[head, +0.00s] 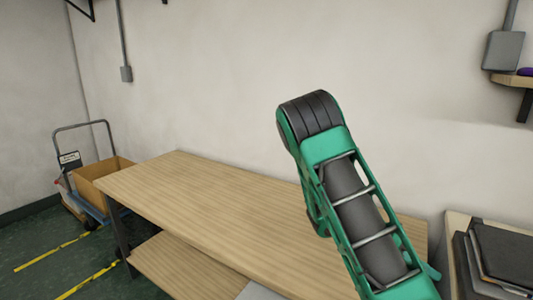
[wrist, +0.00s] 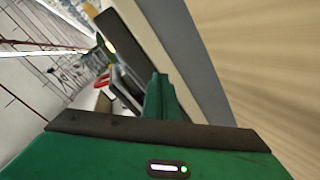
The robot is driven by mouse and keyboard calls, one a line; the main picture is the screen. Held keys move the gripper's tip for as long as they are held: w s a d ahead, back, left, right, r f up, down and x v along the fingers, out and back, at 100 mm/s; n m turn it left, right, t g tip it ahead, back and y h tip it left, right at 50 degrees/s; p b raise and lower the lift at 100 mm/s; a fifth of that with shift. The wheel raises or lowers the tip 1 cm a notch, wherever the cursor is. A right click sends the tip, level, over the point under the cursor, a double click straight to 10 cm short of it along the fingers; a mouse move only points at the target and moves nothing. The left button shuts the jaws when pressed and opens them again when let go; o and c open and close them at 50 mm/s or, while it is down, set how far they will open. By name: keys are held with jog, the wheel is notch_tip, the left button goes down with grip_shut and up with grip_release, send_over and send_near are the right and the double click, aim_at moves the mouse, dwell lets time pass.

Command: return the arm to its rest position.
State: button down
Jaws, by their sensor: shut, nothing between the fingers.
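My green arm rises in front of the wooden table in the head view, with a dark ribbed joint at its top and a grey cylinder inside its frame. My gripper (wrist: 160,97) shows in the wrist view as green fingers beyond the dark edge of its green housing. It is shut with nothing between the fingers. In the head view I cannot make out the gripper.
The wooden table (head: 185,190) has a bare top on its left side and a lower shelf (head: 180,262). A cart (head: 92,212) with a cardboard box (head: 98,182) stands left. Dark flat items (head: 505,252) lie on a surface at right. A wall shelf (head: 515,80) is upper right.

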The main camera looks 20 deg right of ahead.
jog(key=w+a+n+t+y, duration=0.1)
jog(key=a, duration=0.1)
jog(key=a+f+n+t+y, duration=0.1)
jog(key=n, duration=0.1)
jog(key=w+a+n+t+y, duration=0.1)
jog(key=a+t, duration=0.1)
jog(key=shift+w+a+f+n, duration=0.25)
jog(key=shift+w+a+n, duration=0.05)
jog(key=shift+w+a, duration=0.05)
jog(key=w+a+r+n+t+y, duration=0.25)
jog(key=a+r+n+t, duration=0.35)
jog(key=a, duration=0.5)
jog(key=w+a+r+n+t+y, duration=0.1)
jog(key=a+r+n+t+y, duration=0.3)
jog(key=a+r+n, duration=0.55)
jog(key=s+d+f+m+g, duration=0.1)
jog(key=s+d+m, duration=0.3)
jog(key=s, duration=0.4)
jog(key=s+d+f+m+g, duration=0.2)
jog(key=s+d+m, duration=0.3)
jog(key=s, duration=0.3)
jog(key=shift+s+d+f+g, duration=0.15)
jog(key=shift+s+d+g, duration=0.25)
jog(key=shift+g, duration=0.5)
jog(key=shift+d+y, duration=0.1)
jog(key=shift+y, duration=0.15)
